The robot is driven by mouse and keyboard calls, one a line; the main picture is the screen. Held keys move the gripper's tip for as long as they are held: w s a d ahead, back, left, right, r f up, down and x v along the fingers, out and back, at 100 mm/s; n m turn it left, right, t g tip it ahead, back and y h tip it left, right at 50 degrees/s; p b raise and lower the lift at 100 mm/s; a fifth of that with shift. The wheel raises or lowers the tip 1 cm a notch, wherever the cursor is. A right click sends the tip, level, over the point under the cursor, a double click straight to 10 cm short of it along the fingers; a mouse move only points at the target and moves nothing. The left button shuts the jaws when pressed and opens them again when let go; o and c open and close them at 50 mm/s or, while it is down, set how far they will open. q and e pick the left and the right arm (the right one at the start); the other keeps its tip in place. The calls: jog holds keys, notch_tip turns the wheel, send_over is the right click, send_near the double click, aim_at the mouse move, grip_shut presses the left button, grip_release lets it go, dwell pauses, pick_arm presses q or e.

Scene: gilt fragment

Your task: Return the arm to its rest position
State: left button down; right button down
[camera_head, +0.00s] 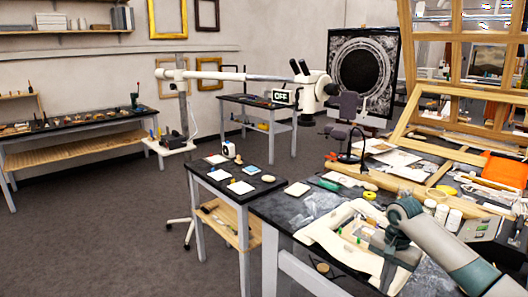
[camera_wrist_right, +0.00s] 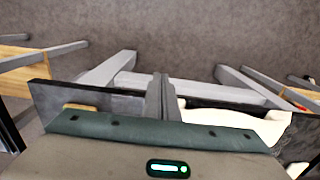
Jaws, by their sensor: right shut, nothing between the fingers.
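My right arm (camera_head: 440,245) comes in from the lower right of the head view, over the near workbench. Its gripper (camera_head: 388,277) points down in front of the cream padded piece on that bench. In the right wrist view the two fingers (camera_wrist_right: 161,85) are together with nothing between them. The fingertips' exact height over the bench cannot be told. My left gripper is not in view.
The black-topped bench (camera_head: 285,208) carries the cream padded piece (camera_head: 330,225), white jars (camera_head: 453,220), a yellow tape roll (camera_head: 370,196) and a green-handled tool (camera_head: 329,185). A small side table (camera_head: 215,182) adjoins it. A microscope (camera_head: 312,90) hangs on a boom behind. Floor at left is clear.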

notch_tip(320, 180, down, 24)
jog(key=s+a+n+t+b, duration=0.1)
jog(key=s+a+n, duration=0.1)
jog(key=s+f+n, duration=0.1)
jog(key=s+f, duration=0.5)
jog(key=f, duration=0.4)
jog(key=s+f+n, duration=0.2)
jog(key=s+f, duration=0.4)
jog(key=f, duration=0.5)
jog(key=s+a+f+n+b, duration=0.1)
jog(key=s+f+n, duration=0.1)
jog(key=s+f, duration=0.75)
jog(key=s+a+f+n+b, duration=0.1)
jog(key=s+f, duration=0.5)
jog(key=s, duration=0.7)
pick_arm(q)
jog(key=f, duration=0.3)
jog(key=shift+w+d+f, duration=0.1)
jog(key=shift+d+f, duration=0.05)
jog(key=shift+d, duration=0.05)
pick_arm(e)
jog(key=s+a+f+n, duration=0.2)
jog(key=s+f, duration=0.1)
jog(key=s, duration=0.9)
jog(key=s+a+f+n, duration=0.2)
jog(key=s+f, duration=0.1)
jog(key=s, duration=1)
jog(key=shift+s+a, duration=0.3)
jog(key=shift+a, duration=0.05)
